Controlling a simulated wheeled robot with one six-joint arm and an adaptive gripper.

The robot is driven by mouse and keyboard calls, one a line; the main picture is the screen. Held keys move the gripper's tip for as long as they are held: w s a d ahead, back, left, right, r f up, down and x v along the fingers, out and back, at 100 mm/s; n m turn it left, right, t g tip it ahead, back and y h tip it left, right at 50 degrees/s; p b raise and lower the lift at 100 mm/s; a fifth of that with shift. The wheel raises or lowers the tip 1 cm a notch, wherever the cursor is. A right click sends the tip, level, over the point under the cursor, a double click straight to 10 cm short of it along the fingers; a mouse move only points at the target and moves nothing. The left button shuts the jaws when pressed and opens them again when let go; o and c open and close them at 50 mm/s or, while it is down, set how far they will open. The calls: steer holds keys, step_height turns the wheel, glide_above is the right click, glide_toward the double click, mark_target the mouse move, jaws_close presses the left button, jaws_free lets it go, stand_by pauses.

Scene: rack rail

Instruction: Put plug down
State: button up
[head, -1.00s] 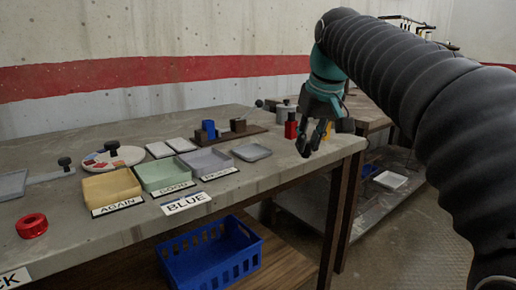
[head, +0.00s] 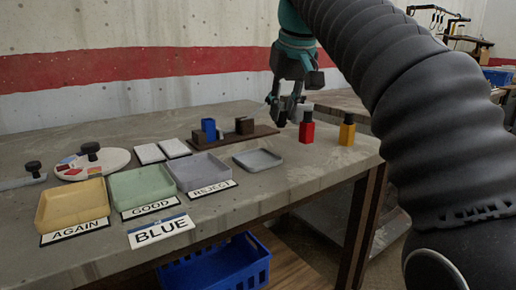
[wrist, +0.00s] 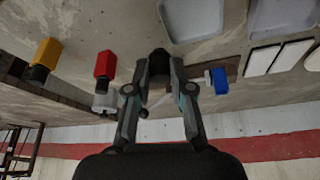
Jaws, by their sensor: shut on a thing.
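My gripper (head: 284,108) is shut on a small dark piece (wrist: 159,64), which looks like the plug; the fingers hide much of it. In the wrist view my gripper (wrist: 157,74) has it between its fingertips. They are over the table, by the right end of the brown rack rail (head: 213,142) in the head view. I cannot tell whether the piece touches anything. A red block (head: 307,129) and a yellow block (head: 347,132), both with dark tops, stand right of my gripper.
Yellow (head: 72,218), green (head: 142,197) and grey-purple (head: 199,181) trays line the front edge, with AGAIN, GOOD and REJECT labels. A shallow grey tray (head: 258,158) lies empty. A blue crate (head: 220,270) sits below.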

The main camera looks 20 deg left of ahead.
steer(key=a+f, duration=0.2)
steer(key=a, duration=0.1)
steer(key=s+a+f+b, duration=0.1)
steer(key=shift+s+a, duration=0.1)
steer(key=shift+a, duration=0.25)
steer(key=shift+a+f, duration=0.1)
steer(key=shift+f, duration=0.05)
steer(key=shift+f+b, duration=1.05)
steer(key=shift+f, duration=0.85)
steer(key=o, duration=0.7)
steer(key=shift+f, duration=0.1)
steer(key=shift+o, duration=0.2)
steer(key=p+v, duration=0.5)
steer(key=v, duration=0.7)
